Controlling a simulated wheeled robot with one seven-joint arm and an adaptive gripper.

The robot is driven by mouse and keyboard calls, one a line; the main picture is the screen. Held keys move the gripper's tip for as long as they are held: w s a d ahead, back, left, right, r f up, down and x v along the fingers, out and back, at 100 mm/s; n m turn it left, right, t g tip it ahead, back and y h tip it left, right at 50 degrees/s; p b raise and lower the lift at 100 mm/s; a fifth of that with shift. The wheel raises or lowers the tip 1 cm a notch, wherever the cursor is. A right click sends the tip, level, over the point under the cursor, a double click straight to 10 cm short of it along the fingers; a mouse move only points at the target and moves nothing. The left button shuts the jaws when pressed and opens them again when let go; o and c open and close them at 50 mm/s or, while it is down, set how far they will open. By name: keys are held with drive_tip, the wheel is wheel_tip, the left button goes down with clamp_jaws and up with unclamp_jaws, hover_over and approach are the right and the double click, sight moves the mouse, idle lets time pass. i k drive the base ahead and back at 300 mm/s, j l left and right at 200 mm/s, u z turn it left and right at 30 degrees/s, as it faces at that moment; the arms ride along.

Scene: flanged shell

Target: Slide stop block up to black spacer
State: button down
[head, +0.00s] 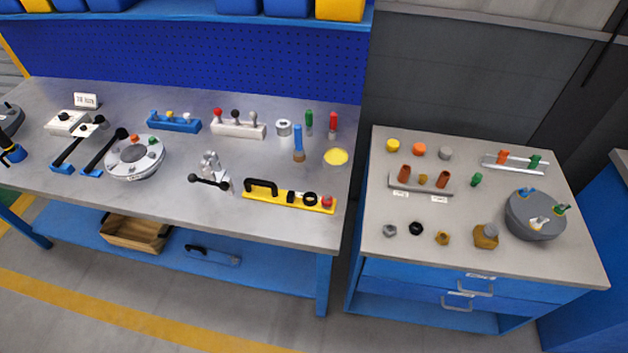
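A yellow rail (275,197) lies near the front edge of the metal bench, in the middle of the head view. On it, from left to right, are a black arched handle (261,185), a small black block (291,197), a black ring (310,199) and a red knob (327,202). The small block and the ring look like the stop block and black spacer, but I cannot tell for sure which is which. A narrow yellow gap seems to show between them.
A clamp with a black handle (209,181) stands just left of the rail. A grey cabinet top (465,222) with several small parts stands right, across a gap.

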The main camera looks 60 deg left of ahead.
sight(292, 195)
drive_tip(key=u, duration=2.5)
